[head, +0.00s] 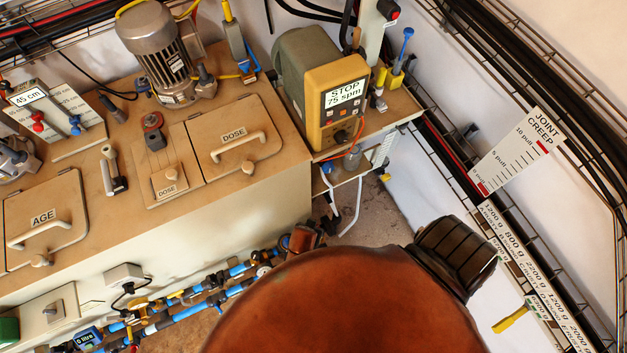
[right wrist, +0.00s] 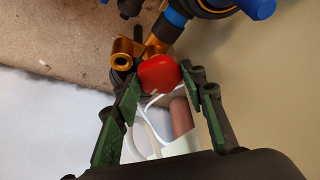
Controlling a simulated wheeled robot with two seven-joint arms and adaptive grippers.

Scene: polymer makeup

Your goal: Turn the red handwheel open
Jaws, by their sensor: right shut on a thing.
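A red rounded part, which I take to be the red handwheel (right wrist: 158,72), shows in the right wrist view beside a brass fitting (right wrist: 124,48). My right gripper (right wrist: 164,82) has its green-padded fingers on either side of the red part and is shut on it. How far the wheel is turned cannot be told. In the head view my right gripper is hidden behind a large brown rounded shape at the bottom. I cannot make out the handwheel there. My left gripper is in neither view.
Blue pipes with fittings (head: 160,326) run along the front of a tan cabinet (head: 262,195) in the head view. A yellow-fronted pump (head: 337,100) stands at the cabinet's right. Cable racks run along the right wall. In the right wrist view a blue fitting (right wrist: 176,18) lies close above the wheel.

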